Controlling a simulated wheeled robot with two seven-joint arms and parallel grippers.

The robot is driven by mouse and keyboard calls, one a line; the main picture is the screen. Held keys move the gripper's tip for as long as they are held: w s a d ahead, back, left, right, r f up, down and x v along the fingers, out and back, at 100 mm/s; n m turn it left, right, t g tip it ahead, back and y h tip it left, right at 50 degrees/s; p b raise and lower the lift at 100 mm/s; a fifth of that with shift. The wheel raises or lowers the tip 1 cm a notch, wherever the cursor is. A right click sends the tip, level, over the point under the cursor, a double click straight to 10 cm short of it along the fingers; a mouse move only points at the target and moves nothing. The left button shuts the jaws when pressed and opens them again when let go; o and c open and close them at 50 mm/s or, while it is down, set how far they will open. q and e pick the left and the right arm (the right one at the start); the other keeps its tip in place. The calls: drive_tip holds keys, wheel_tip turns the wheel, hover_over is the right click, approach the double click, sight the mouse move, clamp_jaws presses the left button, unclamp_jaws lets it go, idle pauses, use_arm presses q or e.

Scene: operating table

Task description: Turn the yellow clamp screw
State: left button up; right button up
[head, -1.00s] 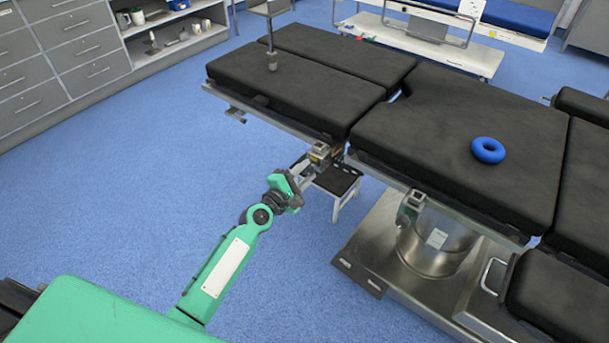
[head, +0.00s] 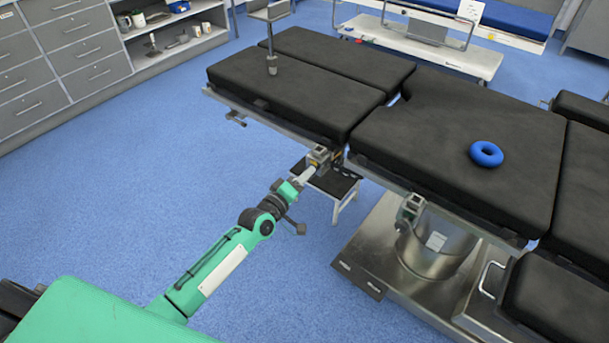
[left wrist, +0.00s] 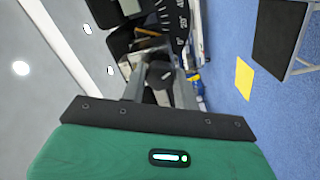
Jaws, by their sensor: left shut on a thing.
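A metal clamp (head: 319,156) sits on the side rail of the operating table, near the gap between two black pads. My left gripper (head: 307,174) reaches it from the lower left and touches its near side. In the left wrist view, my left gripper (left wrist: 158,88) has its fingers closed on a dark grey screw knob (left wrist: 158,73). A small yellow part (left wrist: 196,77) shows just right of the fingers. The knob's far side and the screw shaft are hidden. The screw is too small to make out in the head view. My right gripper is not in view.
The black-padded operating table (head: 450,150) carries a blue ring (head: 486,154). A small step stool (head: 338,186) stands beneath the clamp. Another rail clamp (head: 410,206) sits further right. The blue floor left of the table is open.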

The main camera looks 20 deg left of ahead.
use_arm(q)
drive_tip(key=shift+f+m+p, duration=0.15)
drive_tip(key=shift+m+p, duration=1.8)
drive_tip(key=shift+m, duration=2.75)
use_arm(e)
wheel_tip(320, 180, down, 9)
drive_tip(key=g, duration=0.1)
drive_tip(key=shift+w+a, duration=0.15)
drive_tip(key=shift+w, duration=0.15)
use_arm(q)
drive_tip(key=o, duration=1)
drive_tip(key=shift+c, duration=0.2)
drive_tip(key=shift+s+a, duration=0.1)
drive_tip(key=v, duration=1.3)
drive_tip(key=shift+s+p, duration=0.3)
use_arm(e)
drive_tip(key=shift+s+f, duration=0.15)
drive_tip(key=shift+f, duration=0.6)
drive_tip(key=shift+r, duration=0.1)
